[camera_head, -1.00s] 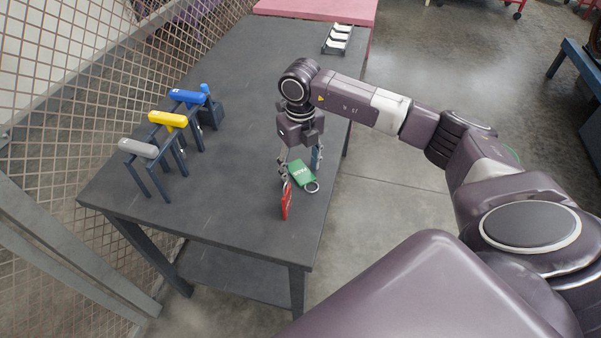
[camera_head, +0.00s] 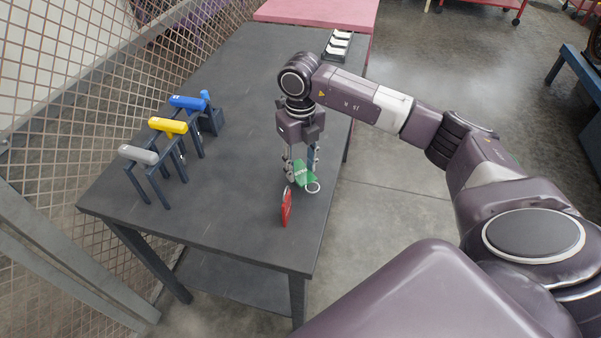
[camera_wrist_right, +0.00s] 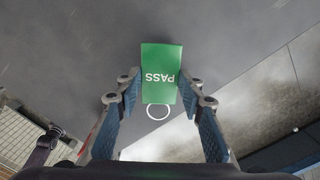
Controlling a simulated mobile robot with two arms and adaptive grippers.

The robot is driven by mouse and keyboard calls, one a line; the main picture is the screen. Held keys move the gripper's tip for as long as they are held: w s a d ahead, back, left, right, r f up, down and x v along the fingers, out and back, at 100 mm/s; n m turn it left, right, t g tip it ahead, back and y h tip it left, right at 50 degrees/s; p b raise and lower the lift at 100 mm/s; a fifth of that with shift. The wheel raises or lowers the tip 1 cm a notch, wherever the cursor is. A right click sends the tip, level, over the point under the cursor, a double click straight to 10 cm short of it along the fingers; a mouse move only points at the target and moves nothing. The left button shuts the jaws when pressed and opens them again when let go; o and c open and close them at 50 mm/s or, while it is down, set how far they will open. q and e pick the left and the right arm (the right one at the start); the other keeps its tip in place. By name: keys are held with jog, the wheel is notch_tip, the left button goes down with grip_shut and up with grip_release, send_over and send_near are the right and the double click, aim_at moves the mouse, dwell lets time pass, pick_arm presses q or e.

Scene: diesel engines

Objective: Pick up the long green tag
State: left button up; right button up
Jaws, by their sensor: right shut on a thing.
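The long green tag (camera_head: 305,174) is near the right edge of the dark table, with a pale ring at its near end. My right gripper (camera_head: 303,168) points down with its fingers on both sides of the tag, shut on it. I cannot tell whether the tag is clear of the tabletop. A red tag (camera_head: 286,207) stands on edge just nearer than the gripper. My left gripper is not in view.
Grey (camera_head: 138,154), yellow (camera_head: 168,125) and blue (camera_head: 188,102) handled items rest on dark stands at the table's left. A small rack with white pieces (camera_head: 338,42) is at the far end. The middle of the table (camera_head: 240,130) is clear. A mesh fence (camera_head: 60,100) borders the left.

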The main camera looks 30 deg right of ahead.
notch_tip(320, 180, up, 11)
jog(key=b, duration=0.2)
notch_tip(320, 180, up, 7)
jog(key=p, duration=0.2)
send_over(300, 172)
jog(key=shift+f, duration=0.15)
